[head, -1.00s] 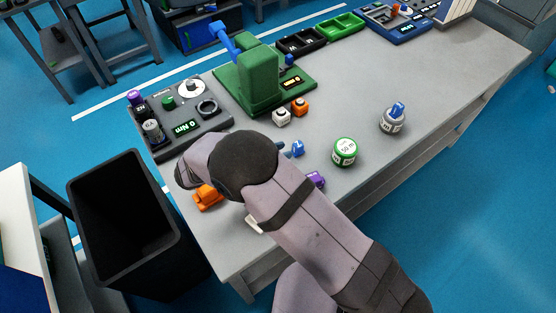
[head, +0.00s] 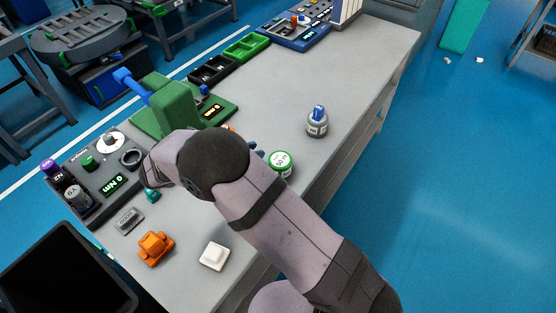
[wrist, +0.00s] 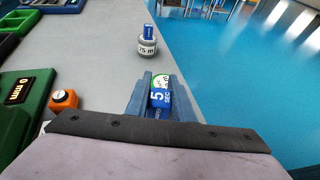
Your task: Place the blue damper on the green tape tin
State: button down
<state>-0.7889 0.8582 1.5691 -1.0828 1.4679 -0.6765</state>
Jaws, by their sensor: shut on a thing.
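My gripper (wrist: 157,95) is shut on the blue damper (wrist: 160,104), a small blue block with white "5 SEC" lettering. The green tape tin (wrist: 160,80), round with a white top, shows just past the damper between the fingers, partly covered. In the head view the tin (head: 281,160) stands on the grey bench, right beside my fingertips (head: 256,147). My arm hides the damper there. I cannot tell whether the damper touches the tin.
A grey tin with a blue top (head: 317,124) stands beyond the green tin; an orange block (wrist: 64,100) is left of my gripper. A green fixture (head: 175,105), orange part (head: 155,247) and white block (head: 214,255) are also on the bench. The bench's right edge is close.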

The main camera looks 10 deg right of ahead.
notch_tip(320, 180, up, 5)
jog(key=m+g, duration=0.2)
send_over(289, 155)
jog(key=shift+n+t, duration=0.5)
jog(key=shift+t, duration=0.1)
jog(key=shift+f+p, duration=0.7)
jog(key=shift+f, duration=4.55)
jog(key=shift+f, duration=0.1)
jog(key=shift+f, duration=0.15)
jog(key=c, duration=1.5)
grip_release()
jog(key=shift+c, duration=0.2)
